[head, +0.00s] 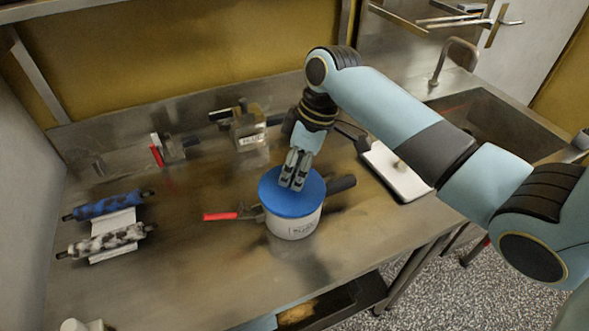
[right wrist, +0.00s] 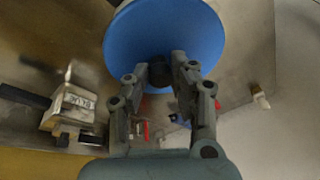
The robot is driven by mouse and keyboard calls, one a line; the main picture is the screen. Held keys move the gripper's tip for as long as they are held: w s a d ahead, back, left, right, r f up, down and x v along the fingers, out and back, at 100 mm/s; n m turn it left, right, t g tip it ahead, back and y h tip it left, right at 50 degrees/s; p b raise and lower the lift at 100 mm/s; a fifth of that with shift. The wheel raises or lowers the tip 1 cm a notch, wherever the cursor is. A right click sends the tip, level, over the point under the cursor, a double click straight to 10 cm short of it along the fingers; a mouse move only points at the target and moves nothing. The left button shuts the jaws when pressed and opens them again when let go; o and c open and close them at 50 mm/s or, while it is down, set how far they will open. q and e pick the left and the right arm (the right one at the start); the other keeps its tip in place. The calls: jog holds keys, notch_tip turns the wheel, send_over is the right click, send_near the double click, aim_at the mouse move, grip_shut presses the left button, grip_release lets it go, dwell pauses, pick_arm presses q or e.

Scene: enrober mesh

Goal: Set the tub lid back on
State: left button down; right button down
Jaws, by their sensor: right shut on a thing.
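I cannot tell whether the lid is fully seated. My right gripper (head: 292,185) comes down from above and is shut on the lid's dark knob. My left gripper is in neither view.
A red-handled tool (head: 221,216) lies left of the tub and a dark cylinder (head: 341,184) right of it. Two rollers, blue (head: 108,205) and speckled (head: 105,241), lie at the left. A white tray (head: 397,172) lies before the sink (head: 490,120). The front left bench is mostly clear.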

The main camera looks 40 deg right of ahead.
jog(key=shift+f, duration=0.55)
dwell(0.5)
jog(key=c, duration=1)
grip_release()
jog(key=shift+c, duration=0.2)
jog(key=shift+r, duration=0.1)
notch_tip(320, 180, up, 3)
jog(key=shift+f+p, duration=0.2)
jog(key=shift+p, duration=0.75)
jog(key=shift+r, duration=2.15)
